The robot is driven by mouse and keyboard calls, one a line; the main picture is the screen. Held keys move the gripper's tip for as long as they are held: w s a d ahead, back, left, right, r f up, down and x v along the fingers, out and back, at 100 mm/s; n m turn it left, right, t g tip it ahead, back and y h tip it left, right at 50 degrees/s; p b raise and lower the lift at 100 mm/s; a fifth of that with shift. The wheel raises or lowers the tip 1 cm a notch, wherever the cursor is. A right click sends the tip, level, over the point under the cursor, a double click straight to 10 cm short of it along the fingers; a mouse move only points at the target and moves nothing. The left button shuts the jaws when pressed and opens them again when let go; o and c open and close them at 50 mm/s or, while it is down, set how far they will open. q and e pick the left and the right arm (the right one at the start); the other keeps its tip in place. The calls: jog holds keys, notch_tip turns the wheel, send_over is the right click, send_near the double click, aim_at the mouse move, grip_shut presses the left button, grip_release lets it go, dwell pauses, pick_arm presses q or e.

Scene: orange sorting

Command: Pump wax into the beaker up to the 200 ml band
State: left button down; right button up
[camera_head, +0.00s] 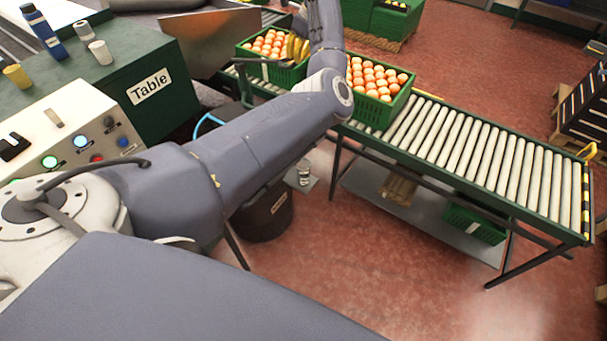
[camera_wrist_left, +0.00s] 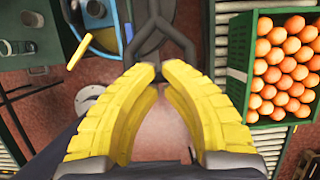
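A small pale cup-like vessel (camera_head: 304,172) stands on a grey plate beside a dark labelled drum (camera_head: 268,215) in the head view. It may be the beaker; no band or fill level can be made out. A blue-rimmed round opening (camera_wrist_left: 100,28) shows at the upper left of the left wrist view. My left gripper (camera_head: 297,47) has yellow fingers and hangs by the orange crates, beyond the drum. In the left wrist view its fingertips (camera_wrist_left: 161,72) are slightly apart, with a dark forked part seen near them and no object clearly held. My right gripper is not in view.
Green crates of oranges (camera_head: 352,107) stand on the roller conveyor (camera_head: 480,150); a crate wall also shows in the left wrist view (camera_wrist_left: 238,65). A green table (camera_head: 165,105) and a button panel (camera_head: 75,125) are at left.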

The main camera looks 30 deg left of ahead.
pick_arm(q)
notch_tip(320, 180, down, 15)
notch_tip(320, 180, up, 17)
jog(key=shift+r, duration=0.1)
dwell(1.2)
dwell(0.4)
notch_tip(320, 180, down, 17)
notch_tip(320, 180, up, 17)
jog(key=shift+f, duration=0.1)
dwell(1.4)
dwell(0.4)
dwell(2.9)
